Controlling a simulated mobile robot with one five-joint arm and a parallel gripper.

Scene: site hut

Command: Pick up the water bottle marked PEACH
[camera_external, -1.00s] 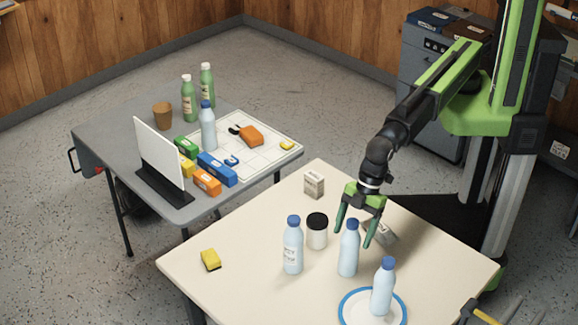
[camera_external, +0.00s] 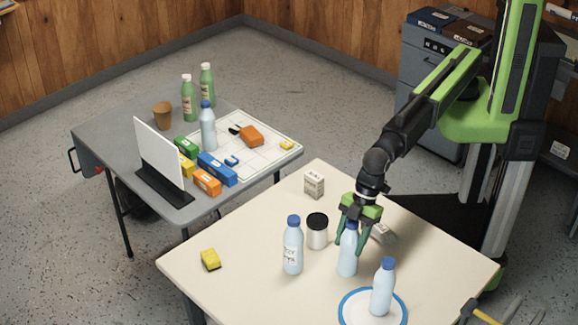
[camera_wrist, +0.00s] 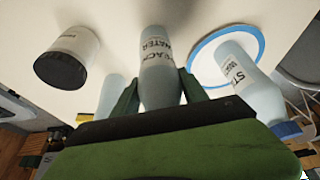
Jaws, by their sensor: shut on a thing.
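A pale blue water bottle (camera_external: 347,264) with a blue cap stands upright on the cream table, between the fingers of my gripper (camera_external: 348,248). In the wrist view its label on the bottle (camera_wrist: 158,62) reads roughly "EACH WATER", the first letter turned out of sight. My gripper (camera_wrist: 158,88) is shut on this bottle, one finger on each side near its top. The bottle's base appears to rest on the table.
A similar bottle (camera_external: 292,250) and a dark-lidded jar (camera_external: 317,236) stand to the left. Another bottle (camera_external: 382,290), marked "ST…", stands on a blue-rimmed plate (camera_external: 345,307) in front. A small carton (camera_external: 314,187) stands behind. A yellow sponge (camera_external: 210,261) lies left.

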